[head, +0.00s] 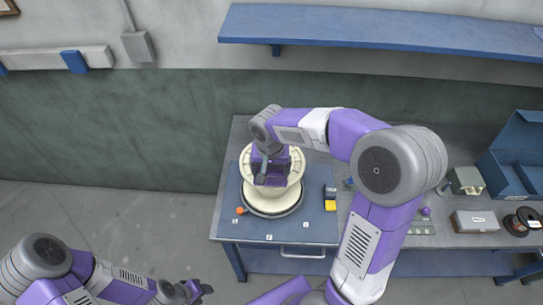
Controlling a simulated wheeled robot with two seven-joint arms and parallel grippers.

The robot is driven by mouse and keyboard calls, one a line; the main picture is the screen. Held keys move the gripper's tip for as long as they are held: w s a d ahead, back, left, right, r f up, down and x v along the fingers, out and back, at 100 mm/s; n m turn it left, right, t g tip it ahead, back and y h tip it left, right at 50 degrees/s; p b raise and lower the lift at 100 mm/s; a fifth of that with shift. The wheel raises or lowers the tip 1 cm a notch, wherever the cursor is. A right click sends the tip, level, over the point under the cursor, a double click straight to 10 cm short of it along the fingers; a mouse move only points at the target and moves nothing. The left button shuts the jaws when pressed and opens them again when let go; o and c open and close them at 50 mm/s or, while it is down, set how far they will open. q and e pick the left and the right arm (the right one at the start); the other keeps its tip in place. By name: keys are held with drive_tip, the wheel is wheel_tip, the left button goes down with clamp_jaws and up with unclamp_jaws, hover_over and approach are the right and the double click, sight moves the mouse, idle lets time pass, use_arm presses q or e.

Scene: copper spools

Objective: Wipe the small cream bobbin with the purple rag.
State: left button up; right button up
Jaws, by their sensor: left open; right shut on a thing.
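The cream bobbin (262,204) stands on a round grey base (272,214) on the blue mat of the workbench. My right gripper (269,181) reaches down over the top of the bobbin, inside its rim as seen from above. It is shut on purple material, which I take to be the purple rag; the rag is mostly hidden and hard to tell from my purple gripper parts. I cannot tell whether it touches the bobbin. My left gripper (202,290) is open and empty, low in the view, in front of the bench and away from the bobbin.
An orange knob-like item (239,210) sits left of the bobbin, and a yellow and dark item (330,199) sits right of it. A blue box (515,155), a grey case (475,221) and a dark spool (528,217) are at the bench's right. A blue shelf (380,30) hangs above.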

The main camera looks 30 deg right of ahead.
drive_tip(key=shift+r+p, duration=1.35)
drive_tip(key=shift+r, duration=0.85)
